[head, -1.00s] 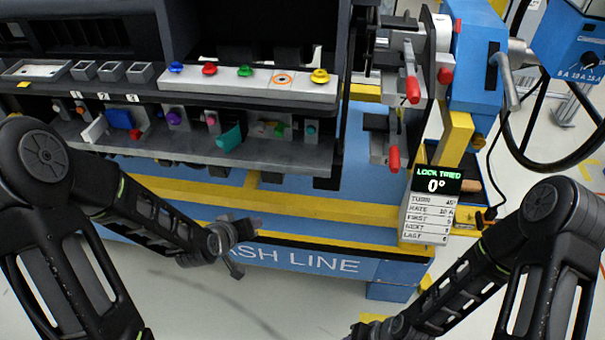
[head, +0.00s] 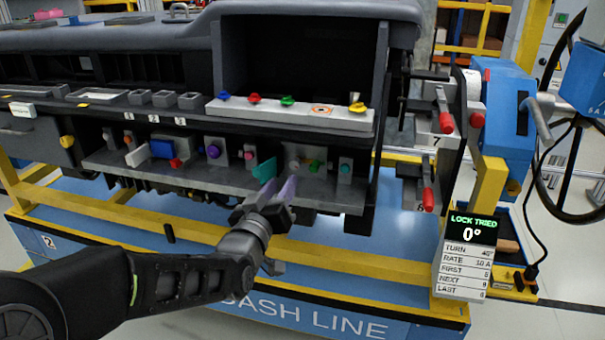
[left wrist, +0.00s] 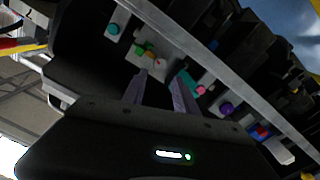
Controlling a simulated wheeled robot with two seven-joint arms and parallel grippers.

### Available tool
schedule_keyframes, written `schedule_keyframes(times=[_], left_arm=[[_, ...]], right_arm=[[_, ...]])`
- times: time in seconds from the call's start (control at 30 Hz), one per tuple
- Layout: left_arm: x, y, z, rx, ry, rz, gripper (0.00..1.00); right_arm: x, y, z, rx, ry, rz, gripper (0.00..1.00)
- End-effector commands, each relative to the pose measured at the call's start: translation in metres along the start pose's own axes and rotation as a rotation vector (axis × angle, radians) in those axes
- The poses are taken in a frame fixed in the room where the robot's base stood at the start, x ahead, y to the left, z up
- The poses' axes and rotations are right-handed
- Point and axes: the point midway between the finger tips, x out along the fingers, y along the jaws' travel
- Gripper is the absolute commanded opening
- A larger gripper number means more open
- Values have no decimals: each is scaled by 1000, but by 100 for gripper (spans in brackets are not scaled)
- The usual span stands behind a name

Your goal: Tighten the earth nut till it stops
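A small pale plate with green, yellow and red bits (head: 305,164) stands on the grey lower ledge of the dashboard module; I take it as the earth nut's place, but the nut itself is too small to make out. The plate also shows ahead of my fingers in the left wrist view (left wrist: 150,57). My left gripper (head: 274,192) is just in front of the ledge, its two fingers apart and pointing at it, with nothing visible between them. A teal part (head: 265,170) is close beside the fingertips, and I cannot tell if they touch. My right gripper is out of view.
A purple knob (head: 213,152) and a blue block (head: 162,149) sit along the ledge (head: 120,167). Above is a white strip of coloured knobs (head: 290,113). A yellow rail (head: 350,257) runs below.

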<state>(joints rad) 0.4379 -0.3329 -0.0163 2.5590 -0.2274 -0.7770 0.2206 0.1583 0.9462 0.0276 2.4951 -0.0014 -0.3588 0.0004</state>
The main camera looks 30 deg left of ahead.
Motion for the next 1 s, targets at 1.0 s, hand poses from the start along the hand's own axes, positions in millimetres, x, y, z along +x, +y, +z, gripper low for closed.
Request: schedule_keyframes(times=[1.0], left_arm=[[79, 0, 1, 0, -3, 0, 35]], right_arm=[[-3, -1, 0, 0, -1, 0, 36]])
